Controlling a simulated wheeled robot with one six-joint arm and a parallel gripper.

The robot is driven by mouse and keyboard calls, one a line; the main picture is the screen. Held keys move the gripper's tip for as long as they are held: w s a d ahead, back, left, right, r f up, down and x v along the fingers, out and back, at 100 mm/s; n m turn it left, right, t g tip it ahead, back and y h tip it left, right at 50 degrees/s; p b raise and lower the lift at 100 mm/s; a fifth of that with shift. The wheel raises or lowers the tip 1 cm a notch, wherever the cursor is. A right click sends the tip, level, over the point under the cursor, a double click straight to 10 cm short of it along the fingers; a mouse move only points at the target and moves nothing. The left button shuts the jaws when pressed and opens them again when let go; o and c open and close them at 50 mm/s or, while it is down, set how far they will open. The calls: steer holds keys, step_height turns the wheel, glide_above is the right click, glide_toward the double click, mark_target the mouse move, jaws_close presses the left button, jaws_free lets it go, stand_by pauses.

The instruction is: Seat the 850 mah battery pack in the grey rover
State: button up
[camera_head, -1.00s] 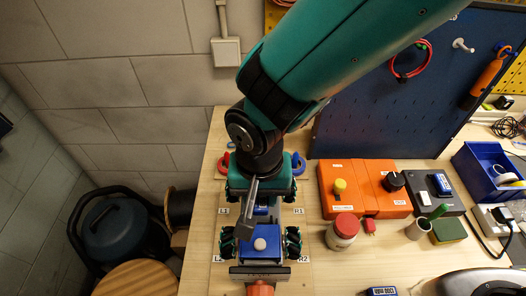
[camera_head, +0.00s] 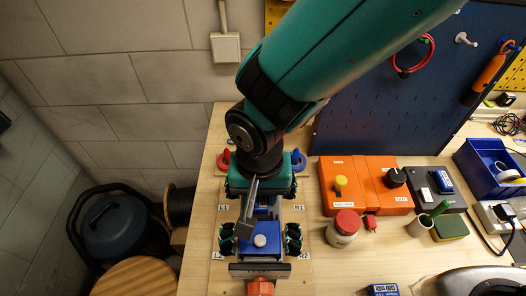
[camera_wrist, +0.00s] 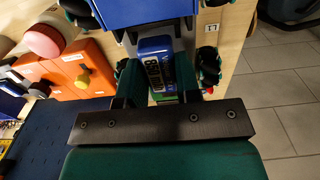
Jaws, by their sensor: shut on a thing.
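The rover (camera_head: 262,243) stands on the bench in the head view, with a blue top cover, a pale round knob and dark green wheels. Its blue cover also shows at the top of the wrist view (camera_wrist: 145,12). My gripper (camera_wrist: 157,78) is over the rover's other end, shut on a blue battery pack (camera_wrist: 155,50). The pack's white label is only partly readable. It lies between the two fingers, beside the blue cover and between the wheels. In the head view my arm hides most of it, so I cannot tell whether it touches the bay floor.
A second blue pack (camera_head: 382,290) lies at the bench's front edge. Another sits in a dark charger (camera_head: 443,181). Orange boxes (camera_head: 365,186), a red-lidded jar (camera_head: 344,228) and a sponge (camera_head: 450,227) stand to the right. A grey bar (camera_head: 260,270) crosses the rover's near end.

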steer(key=shift+f, duration=0.35)
stand_by(0.5)
steer(key=o, duration=1.1)
steer(key=shift+c, duration=1.3)
steer(key=shift+r+p, duration=2.8)
steer(key=shift+r, duration=0.75)
